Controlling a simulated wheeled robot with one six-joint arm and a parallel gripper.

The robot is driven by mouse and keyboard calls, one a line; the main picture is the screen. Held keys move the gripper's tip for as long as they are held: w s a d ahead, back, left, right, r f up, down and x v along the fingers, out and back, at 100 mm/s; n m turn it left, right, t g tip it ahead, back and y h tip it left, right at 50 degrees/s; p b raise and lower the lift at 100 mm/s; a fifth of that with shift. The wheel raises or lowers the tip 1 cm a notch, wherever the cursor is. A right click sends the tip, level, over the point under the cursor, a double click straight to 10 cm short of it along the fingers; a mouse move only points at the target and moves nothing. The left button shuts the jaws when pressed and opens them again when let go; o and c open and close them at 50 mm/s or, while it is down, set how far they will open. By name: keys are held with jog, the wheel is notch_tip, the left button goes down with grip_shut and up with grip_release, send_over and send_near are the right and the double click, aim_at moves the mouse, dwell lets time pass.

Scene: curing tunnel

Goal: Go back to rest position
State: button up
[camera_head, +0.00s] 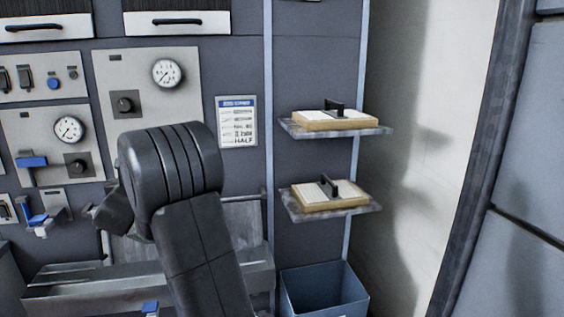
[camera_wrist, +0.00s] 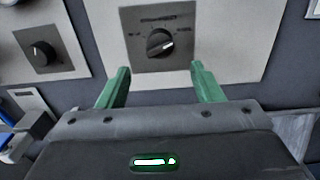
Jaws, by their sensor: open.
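In the wrist view my gripper (camera_wrist: 161,88) shows two green fingers spread apart with nothing between them. Beyond the fingertips is a black rotary knob (camera_wrist: 160,43) on a dark square plate, set in a pale panel; the fingers are apart from it. In the head view my dark arm stands in front of the control wall and hides part of it. The gripper's fingers are hidden there behind the arm.
Two shelves (camera_head: 354,131) (camera_head: 290,204) at the right carry boards with black handles. A blue-grey bin (camera_head: 322,292) stands below them. Gauges (camera_head: 167,73) (camera_head: 69,129), knobs and blue-handled levers (camera_head: 32,162) fill the wall at left. A grey ledge (camera_head: 90,290) runs below.

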jog(key=shift+b+v, duration=0.3)
jog(key=shift+v, duration=2.15)
